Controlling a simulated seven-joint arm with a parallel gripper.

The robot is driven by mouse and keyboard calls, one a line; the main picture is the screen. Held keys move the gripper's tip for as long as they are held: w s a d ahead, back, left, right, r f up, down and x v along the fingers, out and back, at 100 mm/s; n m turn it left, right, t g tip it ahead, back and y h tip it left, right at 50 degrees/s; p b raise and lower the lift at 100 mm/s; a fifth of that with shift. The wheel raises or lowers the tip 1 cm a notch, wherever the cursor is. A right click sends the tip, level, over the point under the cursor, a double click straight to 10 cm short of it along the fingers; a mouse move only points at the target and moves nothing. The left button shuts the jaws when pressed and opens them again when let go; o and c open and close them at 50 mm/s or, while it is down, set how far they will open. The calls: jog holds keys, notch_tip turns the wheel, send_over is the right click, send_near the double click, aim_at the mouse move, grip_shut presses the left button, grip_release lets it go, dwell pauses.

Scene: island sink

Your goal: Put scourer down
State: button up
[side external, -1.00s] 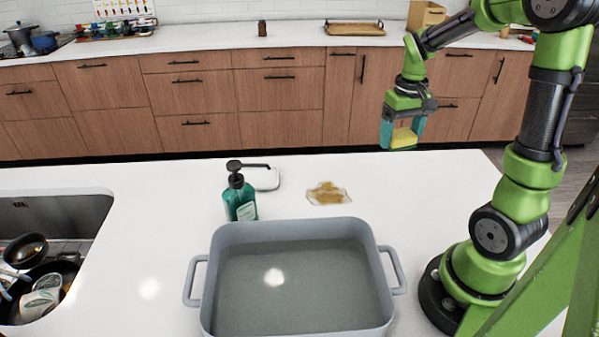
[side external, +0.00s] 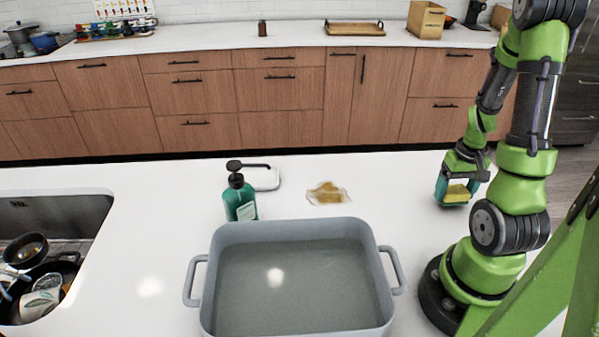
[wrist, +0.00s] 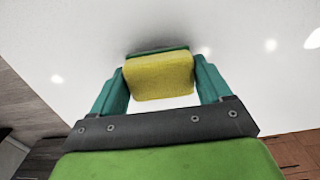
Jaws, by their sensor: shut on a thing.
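The scourer (side external: 457,193) is a yellow sponge with a green side. My gripper (side external: 456,190) is shut on it, with one teal finger on each side. In the side external view it is at the right part of the white counter, close to my arm's base. In the wrist view the scourer (wrist: 160,77) sits between the fingertips of my gripper (wrist: 162,80), over the white counter surface, with a dark shadow beside it. I cannot tell whether the scourer touches the counter.
A grey tub of water (side external: 213,258) stands at front centre. Behind it are a green soap bottle (side external: 240,200), a small white dish (side external: 267,179) and a brown spill (side external: 327,193). A sink (side external: 70,212) with dishes is at left. Counter between spill and gripper (side external: 400,190) is clear.

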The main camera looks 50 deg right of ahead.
jog(key=shift+f, duration=0.8)
jog(key=shift+f, duration=0.15)
jog(key=o, duration=1)
jog(key=shift+o, duration=0.2)
